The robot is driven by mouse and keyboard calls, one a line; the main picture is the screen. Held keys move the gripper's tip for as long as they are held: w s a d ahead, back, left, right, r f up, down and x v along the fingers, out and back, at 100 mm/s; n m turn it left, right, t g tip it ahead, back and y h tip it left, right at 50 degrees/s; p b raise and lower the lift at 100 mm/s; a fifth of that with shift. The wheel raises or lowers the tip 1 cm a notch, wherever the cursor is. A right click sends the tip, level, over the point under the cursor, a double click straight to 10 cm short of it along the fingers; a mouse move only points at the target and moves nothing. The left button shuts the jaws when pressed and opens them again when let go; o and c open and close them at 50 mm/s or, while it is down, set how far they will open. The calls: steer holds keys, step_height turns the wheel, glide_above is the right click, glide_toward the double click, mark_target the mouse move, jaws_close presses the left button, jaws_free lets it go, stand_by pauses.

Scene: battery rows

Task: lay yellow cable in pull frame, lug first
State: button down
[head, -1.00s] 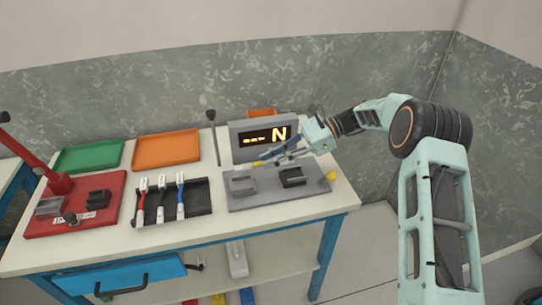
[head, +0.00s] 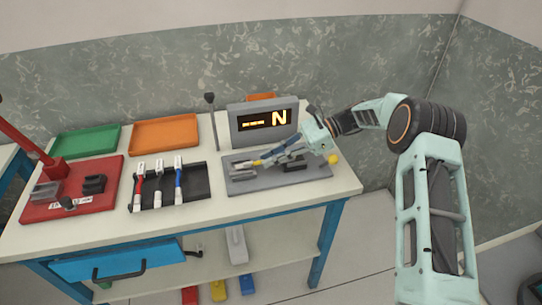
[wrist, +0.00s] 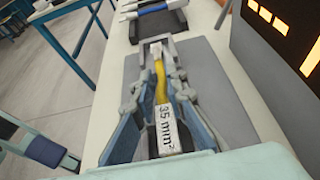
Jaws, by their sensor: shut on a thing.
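The yellow cable (wrist: 160,75) has a white sleeve marked 35 mm. My gripper (head: 276,155) is shut on it; in the wrist view the blue fingers flank the white sleeve. The cable's yellow part points left in the head view, toward the grey block (head: 242,172) of the pull frame. The pull frame is a grey plate (head: 260,188) with that block, a black block (head: 295,164) and a display (head: 262,124) reading N. The cable's front end is at the grey block in the wrist view; I cannot tell whether the lug is seated. My gripper partly hides the black block.
A black rack (head: 196,194) with several white-handled cables lies left of the plate. Further left is a red press base (head: 100,190). Green (head: 85,143) and orange (head: 165,133) trays stand behind. A yellow knob (head: 333,159) sits at the plate's right end.

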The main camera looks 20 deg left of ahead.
steer(key=c, duration=1.8)
jaws_free()
steer(key=shift+c, duration=0.2)
steer(key=shift+d, duration=0.1)
steer(key=v, duration=1.2)
steer(key=shift+s, duration=0.1)
